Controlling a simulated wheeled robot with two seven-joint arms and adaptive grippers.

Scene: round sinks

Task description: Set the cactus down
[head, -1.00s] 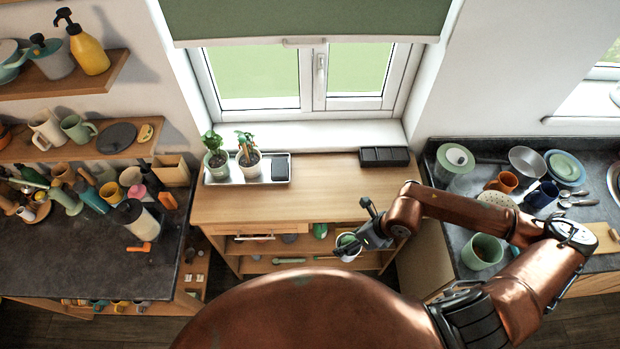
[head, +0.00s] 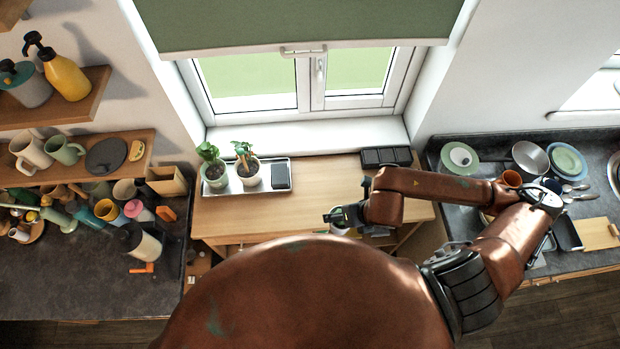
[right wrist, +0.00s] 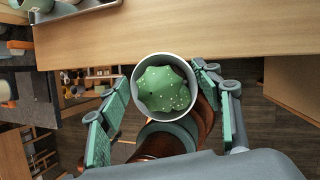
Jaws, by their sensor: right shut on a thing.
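The cactus (right wrist: 163,88) is a green ribbed plant with pale dots in a round white pot (right wrist: 137,108), seen from above in the right wrist view. My right gripper (right wrist: 165,95) is shut on the pot, one green-padded finger on each side. The pot is beside the front edge of the wooden table (right wrist: 200,32), over the floor side. In the head view my right gripper (head: 345,219) is at the table's front edge, and the pot is mostly hidden by my arm and body. My left gripper is not in view.
A tray (head: 237,188) with two potted plants (head: 214,172) (head: 247,172) and a dark flat item (head: 280,176) stands at the table's back left. A black box (head: 386,157) stands at the back right. The table's middle (head: 310,195) is clear. Cluttered counters flank both sides.

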